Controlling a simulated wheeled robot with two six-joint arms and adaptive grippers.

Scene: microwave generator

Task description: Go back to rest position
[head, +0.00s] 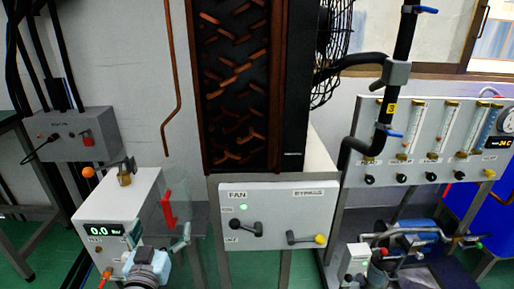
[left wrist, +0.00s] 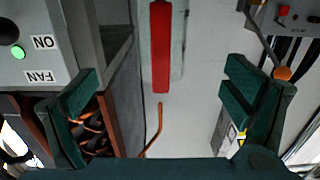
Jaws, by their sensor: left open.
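My left gripper (head: 160,250) shows low in the head view, in front of the grey box with the 0.0 display (head: 103,230). In the left wrist view the left gripper (left wrist: 162,95) has its two dark green fingers wide apart, with nothing between the tips. A red bar-shaped part (head: 169,208) is just beyond it in the head view; a red bar (left wrist: 160,48) also shows ahead of the gap in the left wrist view. My right gripper is in neither view.
The white FAN and BYPASS panel (head: 278,218), with a lit green lamp and two levers, stands right of the left gripper. A flowmeter panel (head: 425,140) is farther right, above pipes and a blue pump (head: 410,232). A grey control box (head: 75,135) is at left.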

